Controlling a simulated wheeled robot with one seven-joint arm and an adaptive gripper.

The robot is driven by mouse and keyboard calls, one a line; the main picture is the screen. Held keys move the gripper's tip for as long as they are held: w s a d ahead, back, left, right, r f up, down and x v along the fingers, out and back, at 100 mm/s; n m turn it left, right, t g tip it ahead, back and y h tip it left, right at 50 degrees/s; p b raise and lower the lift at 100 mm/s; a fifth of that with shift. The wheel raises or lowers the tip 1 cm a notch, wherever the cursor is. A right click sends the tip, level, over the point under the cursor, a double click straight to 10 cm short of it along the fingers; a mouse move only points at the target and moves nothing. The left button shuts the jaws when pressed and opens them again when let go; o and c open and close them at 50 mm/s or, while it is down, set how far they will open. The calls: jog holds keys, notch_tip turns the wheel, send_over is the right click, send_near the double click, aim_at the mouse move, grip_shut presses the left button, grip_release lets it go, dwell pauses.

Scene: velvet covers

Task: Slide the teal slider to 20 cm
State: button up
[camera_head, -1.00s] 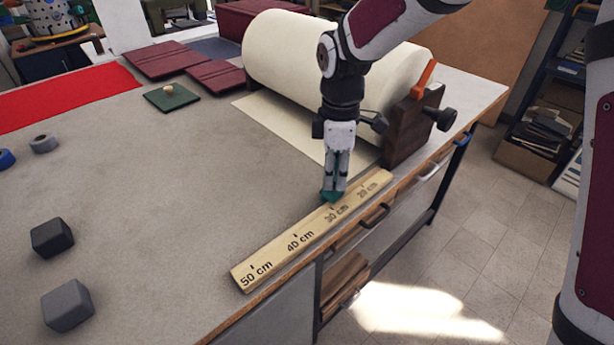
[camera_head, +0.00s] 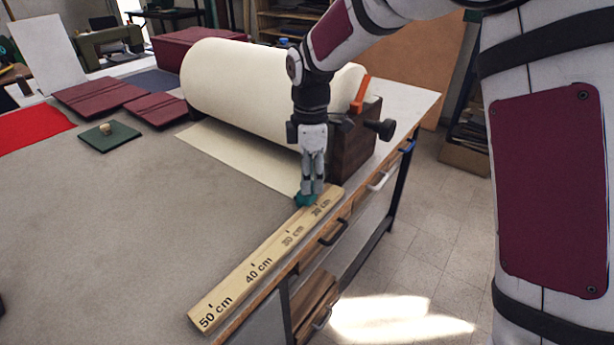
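The teal slider (camera_head: 305,200) sits at the far end of the wooden ruler (camera_head: 243,277), close beside the 20 cm mark. The ruler lies along the table's front edge, with 50 cm at the near end and 30 cm and 40 cm marks between. My gripper (camera_head: 311,192) points down over the slider, its fingers close together and closed on it. The fingers hide part of the slider and the ruler's far end, so its exact alignment with the mark is hard to tell.
A large cream roll (camera_head: 240,88) on a dark wooden stand (camera_head: 354,150) stands just behind my gripper. An orange lever (camera_head: 361,93) and black knob (camera_head: 380,129) stick out there. Maroon covers (camera_head: 100,95) and a green plate (camera_head: 109,137) lie at the back left. The grey tabletop left of the ruler is clear.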

jog(key=shift+s+a+r, duration=0.1)
jog(key=shift+a, duration=0.05)
notch_tip(320, 180, up, 12)
dwell(0.7)
jog(key=s+d+r+m+t+p, duration=0.1)
jog(key=s+d+r+m, duration=0.35)
jog(key=s, duration=0.35)
jog(key=s+d+r+m+t+p, duration=0.1)
jog(key=s+d+r+m, duration=0.3)
jog(key=s, duration=0.3)
jog(key=s+d+f+m, duration=0.1)
jog(key=s+d+m, duration=0.1)
jog(key=s, duration=0.3)
jog(key=s+d+f+m+t, duration=0.1)
jog(key=s+d+f+m, duration=0.1)
jog(key=s+m, duration=0.3)
jog(key=s+d+f+m+t+p, duration=0.1)
jog(key=s+d+f+m, duration=0.1)
jog(key=s, duration=0.5)
jog(key=shift+d+m, duration=0.3)
jog(key=shift+m, duration=0.35)
dwell(0.4)
